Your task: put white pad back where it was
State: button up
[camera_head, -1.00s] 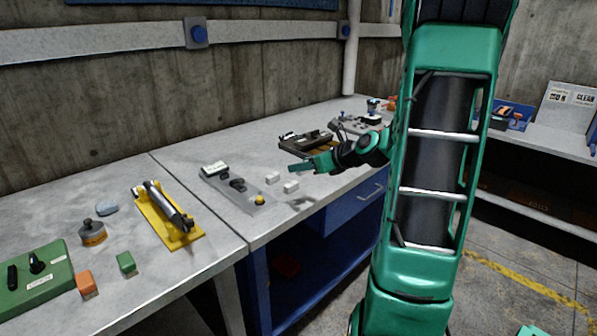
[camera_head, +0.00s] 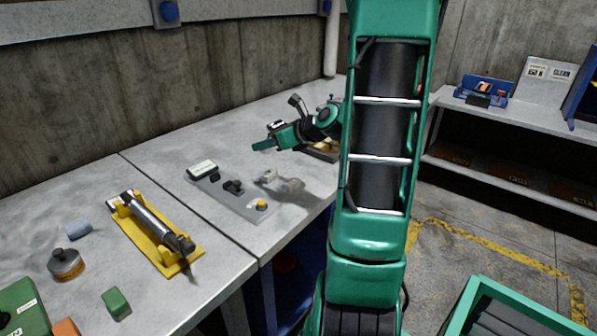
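Small white blocks (camera_head: 284,185) lie on the grey bench, right of the grey plate with black knobs. They are blurred, and I cannot tell which one, if any, is the white pad. My gripper (camera_head: 264,145) is above the bench, behind the blocks and apart from them, with its green fingers pointing left. It is seen side-on and small, so I cannot tell whether it is open or holds anything.
The grey plate (camera_head: 238,199) has a yellow button at its front. A yellow fixture (camera_head: 160,239) with a dark cylinder, a round weight (camera_head: 66,264), a blue piece (camera_head: 79,229) and a green block (camera_head: 116,303) stand left. A shelf (camera_head: 523,113) stands right.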

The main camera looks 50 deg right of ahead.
jog(key=shift+d, duration=0.15)
send_over(302, 170)
notch_tip(302, 170, down, 7)
jog(key=shift+f, duration=2)
jog(key=shift+f, duration=0.1)
jog(key=o, duration=1.1)
